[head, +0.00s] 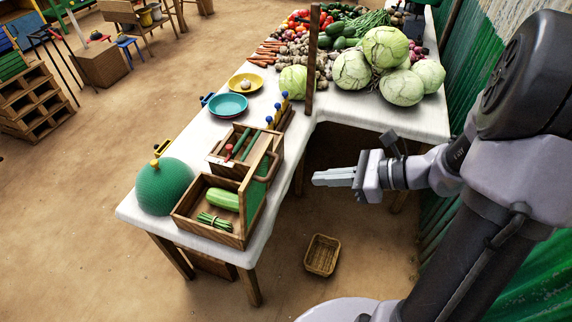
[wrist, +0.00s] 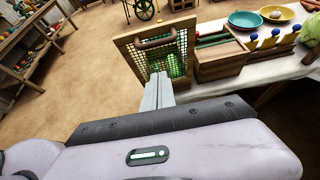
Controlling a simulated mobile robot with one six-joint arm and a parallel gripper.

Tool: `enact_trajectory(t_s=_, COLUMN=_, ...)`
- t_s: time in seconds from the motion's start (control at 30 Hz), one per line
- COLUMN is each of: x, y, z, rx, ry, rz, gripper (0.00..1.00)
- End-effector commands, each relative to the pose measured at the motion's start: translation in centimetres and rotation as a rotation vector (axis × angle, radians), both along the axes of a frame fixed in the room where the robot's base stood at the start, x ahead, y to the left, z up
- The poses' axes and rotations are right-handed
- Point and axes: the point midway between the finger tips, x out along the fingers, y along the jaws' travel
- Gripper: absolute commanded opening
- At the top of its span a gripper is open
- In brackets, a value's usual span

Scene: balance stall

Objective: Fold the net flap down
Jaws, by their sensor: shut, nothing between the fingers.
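The net flap (head: 256,192) is a wood-framed panel of green net with a brown handle. It stands upright along the right side of an open wooden crate (head: 203,232). A pale green vegetable (head: 223,199) and a bundle of green beans (head: 214,221) lie in the crate. In the wrist view the flap (wrist: 128,48) faces me, and the crate shows only dimly through the net. My gripper (head: 316,178) is shut and empty, to the right of the flap and apart from it, past the table edge. Its fingers (wrist: 158,80) also point toward the flap in the wrist view.
A green mesh dome (head: 165,187) stands left of the crate. Behind it are a wooden box with tools (head: 227,164), blue-topped pegs (head: 269,120), a teal bowl (head: 229,105) and a yellow plate (head: 246,83). A wooden post (head: 311,70) rises behind. A basket (head: 322,255) sits on the floor.

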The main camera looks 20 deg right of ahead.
Motion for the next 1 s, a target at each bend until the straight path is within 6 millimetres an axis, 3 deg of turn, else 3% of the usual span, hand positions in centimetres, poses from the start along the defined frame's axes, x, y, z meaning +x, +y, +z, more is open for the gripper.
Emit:
enact_trajectory(t_s=0.23, x=2.8, y=3.9, z=-2.9, rx=-0.002, ry=0.000, rz=0.006, gripper=0.00)
enact_trajectory(t_s=0.43, x=4.6, y=6.2, z=-1.8, rx=-0.005, ry=-0.002, rz=0.005, gripper=0.00)
enact_trajectory(t_s=1.0, x=5.2, y=6.9, z=-1.1, rx=-0.010, ry=0.005, rz=0.004, gripper=0.00)
